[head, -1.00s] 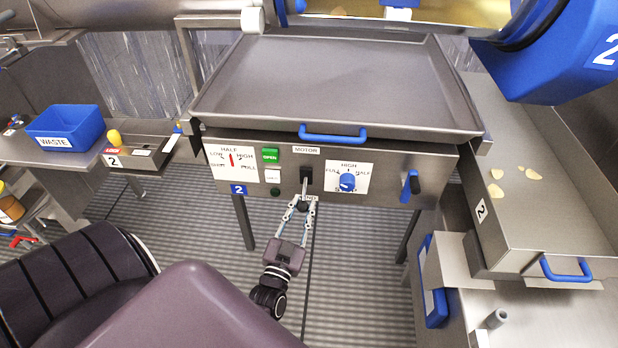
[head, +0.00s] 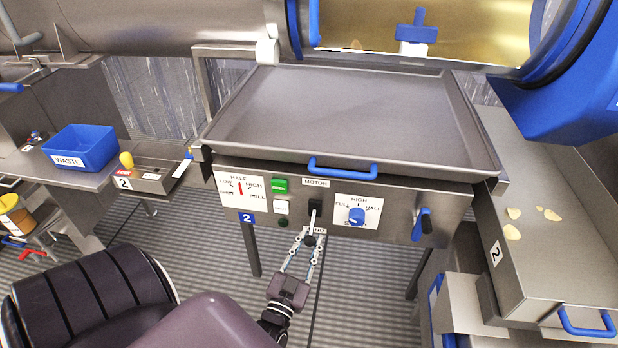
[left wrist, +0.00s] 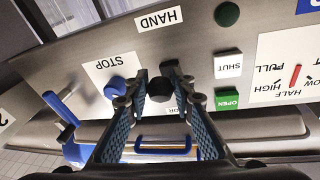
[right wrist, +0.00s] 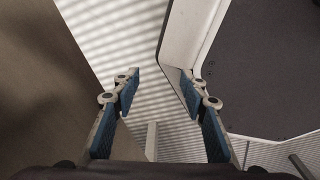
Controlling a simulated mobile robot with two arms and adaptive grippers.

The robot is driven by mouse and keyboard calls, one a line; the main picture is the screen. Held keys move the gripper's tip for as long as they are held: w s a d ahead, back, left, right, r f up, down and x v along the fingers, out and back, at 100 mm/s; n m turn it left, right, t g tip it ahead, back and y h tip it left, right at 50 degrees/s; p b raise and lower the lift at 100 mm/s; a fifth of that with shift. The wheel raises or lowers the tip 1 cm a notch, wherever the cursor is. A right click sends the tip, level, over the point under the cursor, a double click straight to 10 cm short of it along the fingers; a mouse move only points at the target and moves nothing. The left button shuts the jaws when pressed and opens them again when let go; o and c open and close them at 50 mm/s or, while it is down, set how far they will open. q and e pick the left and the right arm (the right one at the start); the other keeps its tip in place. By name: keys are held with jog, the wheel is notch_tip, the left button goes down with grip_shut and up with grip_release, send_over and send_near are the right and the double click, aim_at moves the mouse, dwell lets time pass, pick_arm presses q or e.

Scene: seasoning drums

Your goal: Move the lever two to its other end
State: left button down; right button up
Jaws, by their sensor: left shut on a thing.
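The lever (head: 312,219) is a pale shaft with a black knob on the steel front panel marked 2. It comes out of a dark slot under the MOTOR label and hangs down over the HAND label. My left gripper (head: 309,240) is shut on the lever at its knob, coming from below. In the left wrist view the black knob (left wrist: 160,90) shows between the fingertips. My right gripper (right wrist: 160,82) is open and empty in the right wrist view, and out of the head view.
A blue dial (head: 357,216) sits just right of the lever, and a black-and-blue handle (head: 422,226) is further right. A green OPEN button (head: 280,186) is to the left. A tray (head: 340,95) with a blue handle (head: 343,169) overhangs the panel. The floor below is clear.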

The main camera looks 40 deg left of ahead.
pick_arm(q)
jog(key=shift+w+d+f, duration=0.1)
jog(key=shift+d+f, duration=0.05)
jog(key=shift+d, duration=0.05)
dwell(0.6)
jog(key=c, duration=1.6)
grip_release()
jog(key=shift+w, duration=0.2)
jog(key=shift+s+a, duration=0.1)
jog(key=shift+s, duration=0.2)
jog(key=v, duration=1.1)
jog(key=shift+s+d, duration=0.2)
jog(key=shift+s, duration=0.05)
